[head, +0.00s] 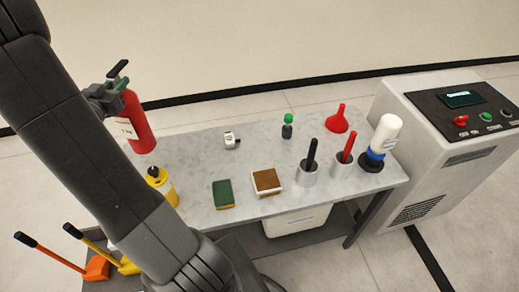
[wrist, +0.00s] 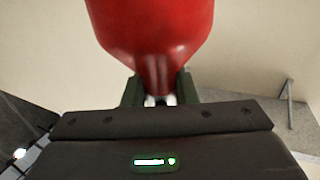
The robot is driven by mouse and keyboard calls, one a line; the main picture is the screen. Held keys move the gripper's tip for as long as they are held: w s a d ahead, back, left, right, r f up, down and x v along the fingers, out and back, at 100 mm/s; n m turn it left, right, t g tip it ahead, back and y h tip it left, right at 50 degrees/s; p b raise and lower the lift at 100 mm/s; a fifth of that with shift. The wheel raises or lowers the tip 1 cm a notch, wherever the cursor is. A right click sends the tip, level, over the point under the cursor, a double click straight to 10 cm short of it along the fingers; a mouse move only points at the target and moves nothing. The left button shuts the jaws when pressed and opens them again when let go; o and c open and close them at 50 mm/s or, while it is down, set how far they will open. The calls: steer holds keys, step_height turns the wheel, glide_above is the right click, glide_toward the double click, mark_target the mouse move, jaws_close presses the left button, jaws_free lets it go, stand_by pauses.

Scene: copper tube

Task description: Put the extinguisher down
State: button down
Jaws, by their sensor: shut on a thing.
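The red fire extinguisher (head: 140,125) with a black handle and white label is upright at the left end of the grey table (head: 225,152) in the head view. My gripper (head: 108,96) is shut on it near its top. In the wrist view the red extinguisher (wrist: 150,30) fills the top middle, between the two fingers of my gripper (wrist: 158,90). The head view does not clearly show whether its base touches the table. My arm hides part of the table's left side.
A yellow bottle (head: 162,186) stands near the extinguisher. A grey machine (head: 450,150) stands right. The table's back left is clear.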

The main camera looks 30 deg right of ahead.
mark_target(129, 109)
steer(key=shift+w+d+r, duration=0.15)
steer(key=shift+w+r, duration=0.05)
steer(key=shift+w, duration=0.1)
steer(key=shift+f+p, duration=0.35)
steer(key=shift+f, duration=4.85)
steer(key=c, duration=1.2)
jaws_free()
steer(key=shift+s, duration=0.1)
steer(key=shift+o, duration=0.2)
steer(key=shift+r, duration=0.25)
steer(key=b+v, duration=0.2)
steer(key=v, duration=1)
steer(key=shift+f, duration=0.15)
